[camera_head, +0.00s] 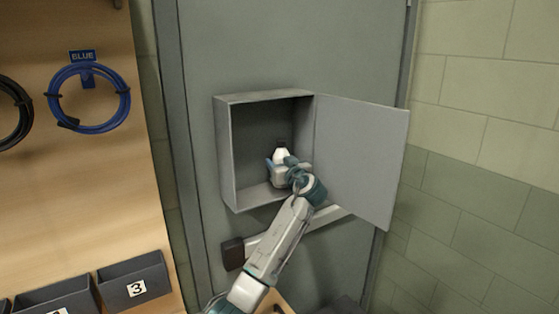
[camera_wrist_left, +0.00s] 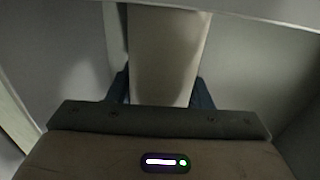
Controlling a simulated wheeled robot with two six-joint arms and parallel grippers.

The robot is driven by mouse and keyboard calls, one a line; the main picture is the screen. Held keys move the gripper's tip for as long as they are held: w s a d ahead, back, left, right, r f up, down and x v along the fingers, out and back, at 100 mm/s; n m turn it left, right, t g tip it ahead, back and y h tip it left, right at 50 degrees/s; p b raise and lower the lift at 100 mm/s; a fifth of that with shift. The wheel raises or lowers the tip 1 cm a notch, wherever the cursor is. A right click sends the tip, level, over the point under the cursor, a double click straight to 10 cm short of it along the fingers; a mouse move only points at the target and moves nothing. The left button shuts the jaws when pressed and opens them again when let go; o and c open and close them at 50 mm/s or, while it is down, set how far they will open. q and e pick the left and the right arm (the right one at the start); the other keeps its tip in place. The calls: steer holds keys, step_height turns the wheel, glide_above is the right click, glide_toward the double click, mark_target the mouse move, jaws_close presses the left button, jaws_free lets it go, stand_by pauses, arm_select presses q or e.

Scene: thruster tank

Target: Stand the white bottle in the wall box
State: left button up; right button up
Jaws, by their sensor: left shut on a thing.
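The white bottle (camera_head: 281,155) has a dark cap and stands about upright inside the open grey wall box (camera_head: 226,150). My left gripper (camera_head: 279,170) reaches into the box and is shut on the bottle. In the left wrist view the bottle (camera_wrist_left: 165,55) fills the middle, between the two dark fingers (camera_wrist_left: 160,90). The wrist hides the bottle's base in the head view, so I cannot tell whether it touches the box floor. My right gripper is not in view.
The box door (camera_head: 362,150) hangs open to the right, close beside my left wrist. A door push bar (camera_head: 257,241) runs below the box. A wooden board at left holds a blue cable coil (camera_head: 88,98) and grey bins (camera_head: 134,278).

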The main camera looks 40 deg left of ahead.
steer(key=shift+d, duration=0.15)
arm_select(q)
steer(key=shift+d, duration=0.1)
steer(key=o, duration=1.1)
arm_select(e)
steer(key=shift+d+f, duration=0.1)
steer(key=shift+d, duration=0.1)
arm_select(q)
steer(key=b+v, duration=0.5)
steer(key=v, duration=0.7)
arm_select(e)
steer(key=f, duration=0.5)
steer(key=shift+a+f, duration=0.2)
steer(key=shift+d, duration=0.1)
